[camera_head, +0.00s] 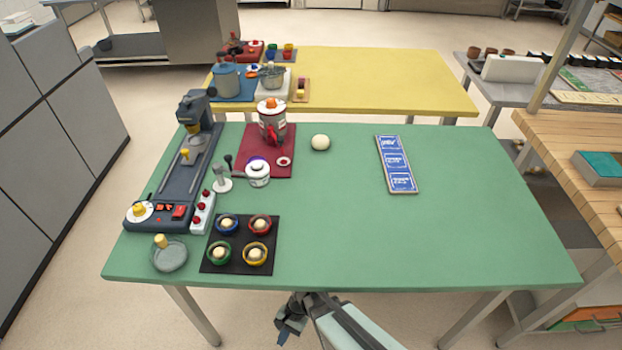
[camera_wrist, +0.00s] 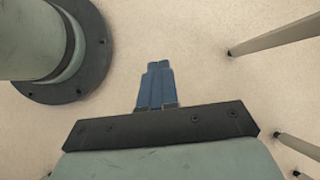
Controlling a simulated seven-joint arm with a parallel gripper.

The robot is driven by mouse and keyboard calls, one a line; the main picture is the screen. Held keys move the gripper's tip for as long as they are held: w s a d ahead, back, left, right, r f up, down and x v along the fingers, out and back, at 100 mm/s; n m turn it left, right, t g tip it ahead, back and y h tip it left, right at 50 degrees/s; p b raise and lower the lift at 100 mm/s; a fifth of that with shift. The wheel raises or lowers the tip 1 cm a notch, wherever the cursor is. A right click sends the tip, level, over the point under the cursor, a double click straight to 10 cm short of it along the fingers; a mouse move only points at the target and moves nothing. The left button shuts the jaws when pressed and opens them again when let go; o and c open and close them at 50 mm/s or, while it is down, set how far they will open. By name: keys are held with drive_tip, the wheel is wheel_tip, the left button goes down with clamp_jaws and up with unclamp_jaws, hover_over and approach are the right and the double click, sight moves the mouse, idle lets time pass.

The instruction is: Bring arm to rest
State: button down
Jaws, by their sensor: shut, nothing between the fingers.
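My gripper (camera_head: 289,332) hangs below the front edge of the green table (camera_head: 470,240) in the head view, over the floor and away from everything on the tabletop. In the wrist view its two blue fingers (camera_wrist: 158,72) lie side by side, shut with nothing between them. They point at the bare floor. Part of my arm shows at the bottom of the head view.
On the table's left stand a dark machine (camera_head: 184,170), a black mat (camera_head: 213,262) with several coloured cups, and a red mat (camera_head: 252,140). A pale ball (camera_head: 320,142) and a blue panel (camera_head: 397,163) lie farther right. The table's front right is clear.

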drive_tip(key=s+d+n+h, duration=0.2)
drive_tip(key=s+d, duration=0.3)
drive_tip(key=d, duration=0.8)
drive_tip(key=s+d+n+g+h, duration=0.1)
drive_tip(key=s+d, duration=0.4)
drive_tip(key=d, duration=0.9)
drive_tip(key=shift+s+d+r+n+h, duration=0.2)
drive_tip(key=shift+r+n+h, duration=0.2)
drive_tip(key=shift+n+h, duration=0.3)
drive_tip(key=c, duration=1.8)
unclamp_jaws()
drive_tip(key=shift+c, duration=0.2)
